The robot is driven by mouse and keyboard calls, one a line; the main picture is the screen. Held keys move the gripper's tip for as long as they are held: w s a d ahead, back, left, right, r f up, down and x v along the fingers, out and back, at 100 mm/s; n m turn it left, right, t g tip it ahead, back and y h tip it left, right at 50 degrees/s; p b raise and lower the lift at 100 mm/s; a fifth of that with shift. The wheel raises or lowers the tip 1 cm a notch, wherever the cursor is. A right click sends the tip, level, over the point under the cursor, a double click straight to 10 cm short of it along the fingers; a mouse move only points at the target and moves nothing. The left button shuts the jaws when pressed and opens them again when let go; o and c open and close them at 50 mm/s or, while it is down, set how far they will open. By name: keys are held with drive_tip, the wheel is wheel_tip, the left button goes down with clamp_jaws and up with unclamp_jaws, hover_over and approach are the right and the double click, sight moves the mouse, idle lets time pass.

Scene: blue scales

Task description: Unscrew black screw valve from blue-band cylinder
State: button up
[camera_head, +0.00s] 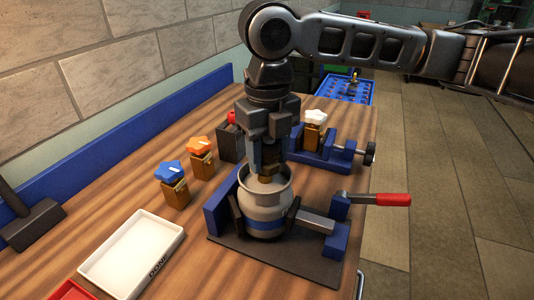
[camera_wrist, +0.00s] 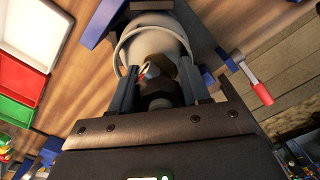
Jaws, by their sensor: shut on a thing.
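The grey cylinder with a blue band (camera_head: 265,228) stands upright in a clamp (camera_head: 218,215) on the workbench. It also shows at the top of the wrist view (camera_wrist: 150,42). My gripper (camera_head: 268,170) points down into the cylinder's collar from above. In the wrist view my gripper (camera_wrist: 157,72) has a finger on each side of a black valve (camera_wrist: 156,92) and is shut on it. Brass valve body (camera_head: 268,177) shows just below the fingers inside the collar. My fingers hide most of the valve in the head view.
Blue (camera_head: 170,172) and orange (camera_head: 199,146) valves stand at left; a white-topped one (camera_head: 315,117) is behind. A white tray (camera_head: 132,253) lies front left. The clamp's red handle (camera_head: 393,199) juts right. A blue crate (camera_head: 345,89) is behind.

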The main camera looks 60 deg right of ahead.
drive_tip(key=shift+a+r+p, duration=0.15)
drive_tip(key=shift+r+p, duration=0.45)
drive_tip(key=shift+r, duration=0.25)
drive_tip(key=shift+r+p, duration=1.9)
drive_tip(key=shift+r, duration=0.5)
